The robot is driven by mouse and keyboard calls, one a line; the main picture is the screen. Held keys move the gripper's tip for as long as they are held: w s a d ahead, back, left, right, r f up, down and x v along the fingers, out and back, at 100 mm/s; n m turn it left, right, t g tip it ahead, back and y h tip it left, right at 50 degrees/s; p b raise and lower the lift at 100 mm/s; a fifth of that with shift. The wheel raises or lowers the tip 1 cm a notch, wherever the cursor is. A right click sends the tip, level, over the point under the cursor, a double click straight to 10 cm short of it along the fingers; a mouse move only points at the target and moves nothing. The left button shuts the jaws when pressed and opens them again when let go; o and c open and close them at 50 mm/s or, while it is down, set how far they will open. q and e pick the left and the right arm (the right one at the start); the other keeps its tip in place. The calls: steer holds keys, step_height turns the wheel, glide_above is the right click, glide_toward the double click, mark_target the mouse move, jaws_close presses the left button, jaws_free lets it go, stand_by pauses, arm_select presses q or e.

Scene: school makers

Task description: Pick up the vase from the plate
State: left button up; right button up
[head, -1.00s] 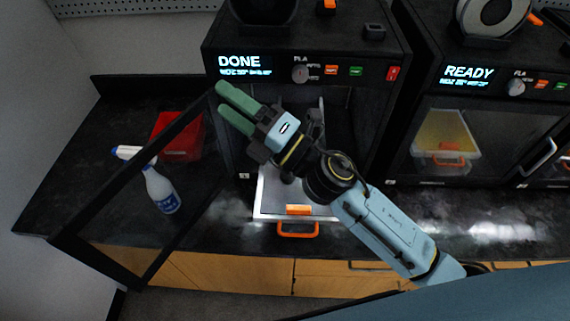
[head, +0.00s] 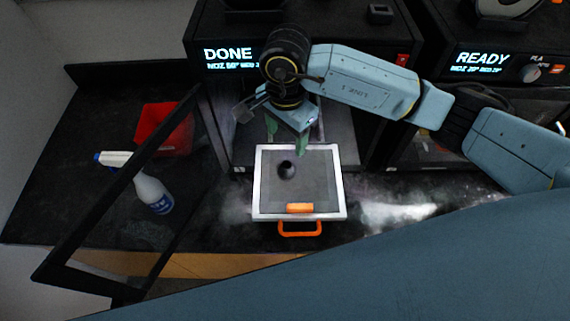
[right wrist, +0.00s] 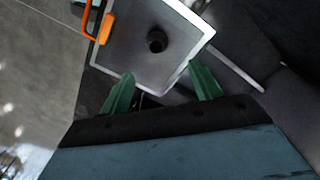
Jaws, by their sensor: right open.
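The vase (head: 287,169) is small and black and stands on the grey plate (head: 318,190), left of its middle in the head view. The plate has a pale rim and an orange handle, and lies in front of the printer marked DONE. In the right wrist view the vase (right wrist: 157,41) is seen from above on the plate (right wrist: 128,62). My right gripper (head: 286,138) is open and empty, with green fingers pointing down over the plate's far edge. In the wrist view its fingertips (right wrist: 165,76) are apart, with the vase beyond them. My left gripper is not in view.
The DONE printer's open door (head: 122,195) swings out on the left. Behind it are a spray bottle (head: 152,190) and a red bin (head: 163,129). A second printer marked READY (head: 490,66) stands at the right. The black counter left of the plate is partly clear.

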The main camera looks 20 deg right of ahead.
mark_target(286, 165)
step_height(286, 165, down, 6)
steer(key=shift+s+r+p, duration=0.1)
steer(key=shift+p, duration=0.3)
steer(key=f, duration=0.3)
steer(key=f+p, duration=0.1)
steer(key=shift+s+f, duration=0.15)
steer(key=shift+s, duration=0.15)
steer(key=shift+f, duration=0.45)
steer(key=c, duration=1.1)
steer(key=shift+o, duration=0.2)
